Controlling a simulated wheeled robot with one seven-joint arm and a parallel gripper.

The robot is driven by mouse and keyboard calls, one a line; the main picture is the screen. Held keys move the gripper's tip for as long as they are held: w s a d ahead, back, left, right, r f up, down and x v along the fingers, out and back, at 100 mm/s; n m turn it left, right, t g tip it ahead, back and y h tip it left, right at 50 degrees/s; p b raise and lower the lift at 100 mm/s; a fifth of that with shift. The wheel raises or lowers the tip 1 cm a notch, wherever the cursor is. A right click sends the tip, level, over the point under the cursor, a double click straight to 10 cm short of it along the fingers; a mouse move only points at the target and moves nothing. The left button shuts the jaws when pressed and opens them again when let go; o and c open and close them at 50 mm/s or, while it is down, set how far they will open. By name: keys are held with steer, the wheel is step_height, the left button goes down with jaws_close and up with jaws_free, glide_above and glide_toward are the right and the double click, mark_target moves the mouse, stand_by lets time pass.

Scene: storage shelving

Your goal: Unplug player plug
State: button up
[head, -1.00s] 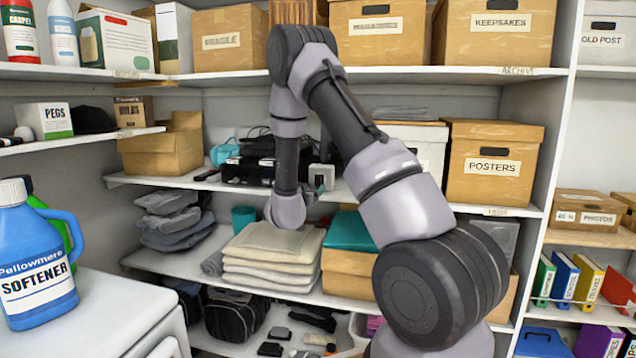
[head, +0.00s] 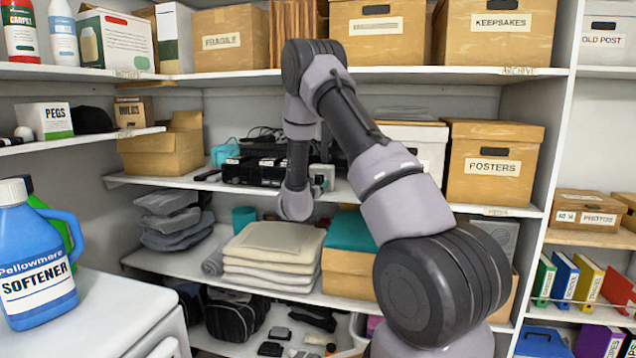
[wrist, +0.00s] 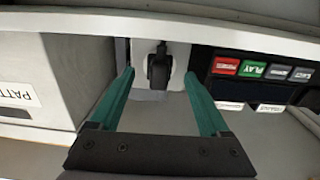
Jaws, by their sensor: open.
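In the wrist view a black plug (wrist: 159,70) sits in a white socket block (wrist: 146,54) at the top middle. My gripper (wrist: 158,78) is open, with one teal finger on each side of the plug. I see a gap between the plug and each finger; whether the tips reach as deep as the plug I cannot tell. A dark player (wrist: 262,75) with red, green and grey labelled buttons is right of the socket. In the head view dark devices (head: 258,171) stand on the middle shelf, and my wrist and forearm hide most of the plug area.
A pale box (wrist: 40,75) is close on the left in the wrist view. A POSTERS box (head: 492,165) stands right of my arm in the head view. Folded cloths (head: 270,255) lie on the shelf below. The shelf board above limits headroom.

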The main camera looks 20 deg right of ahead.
mark_target(317, 182)
steer(key=shift+x, duration=1.05)
steer(key=shift+d, duration=0.1)
stand_by(0.3)
jaws_close()
steer(key=shift+v, duration=3)
